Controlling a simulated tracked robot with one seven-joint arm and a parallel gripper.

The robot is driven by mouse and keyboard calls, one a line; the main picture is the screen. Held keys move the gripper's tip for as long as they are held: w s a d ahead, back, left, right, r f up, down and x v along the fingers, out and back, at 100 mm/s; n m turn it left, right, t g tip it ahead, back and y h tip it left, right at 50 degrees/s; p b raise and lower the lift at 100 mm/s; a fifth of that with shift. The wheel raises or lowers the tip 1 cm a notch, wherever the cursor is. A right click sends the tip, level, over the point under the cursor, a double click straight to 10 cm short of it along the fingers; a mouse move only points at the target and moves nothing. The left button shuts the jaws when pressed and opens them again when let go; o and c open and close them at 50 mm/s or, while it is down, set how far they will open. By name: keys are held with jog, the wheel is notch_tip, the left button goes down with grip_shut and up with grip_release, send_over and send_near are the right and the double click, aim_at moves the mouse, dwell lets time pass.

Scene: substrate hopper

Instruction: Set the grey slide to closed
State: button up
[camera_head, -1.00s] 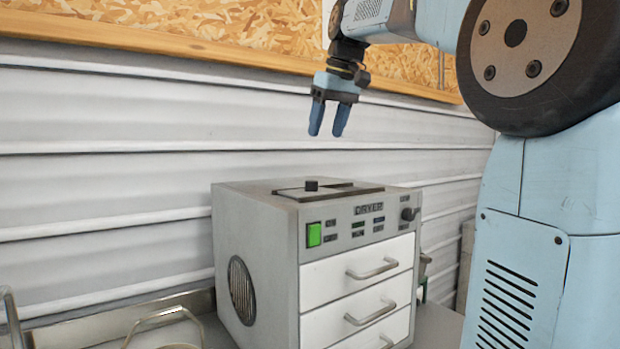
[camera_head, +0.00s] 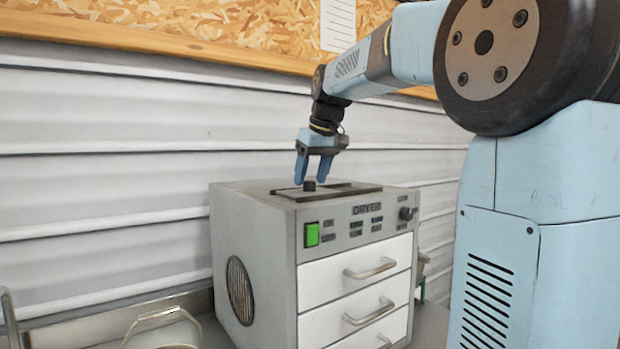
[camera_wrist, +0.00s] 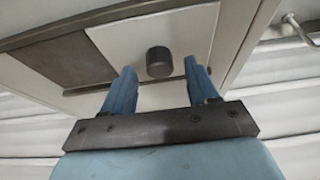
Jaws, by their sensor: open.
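The grey slide (camera_wrist: 122,42) is a flat plate in the top of the dryer (camera_head: 255,225), with a short black round knob (camera_head: 309,186) on it. In the wrist view the knob (camera_wrist: 158,62) stands on the light plate, and a darker brownish area (camera_wrist: 62,62) lies beside it on the left. My gripper (camera_head: 311,183) points down over the knob, open. In the wrist view my two blue fingertips (camera_wrist: 160,70) are on either side of the knob, with gaps showing. Whether they reach down around it or stay just above, I cannot tell.
The dryer has a green button (camera_head: 312,234), a small dark control (camera_head: 406,214) and white drawers with metal handles (camera_head: 371,268). A metal-handled container (camera_head: 160,318) stands at the lower left. A ribbed white wall (camera_head: 100,150) is behind.

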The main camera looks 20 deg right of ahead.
jog(key=shift+w+f, duration=0.2)
jog(key=shift+f, duration=0.3)
jog(key=shift+c, duration=0.4)
grip_shut()
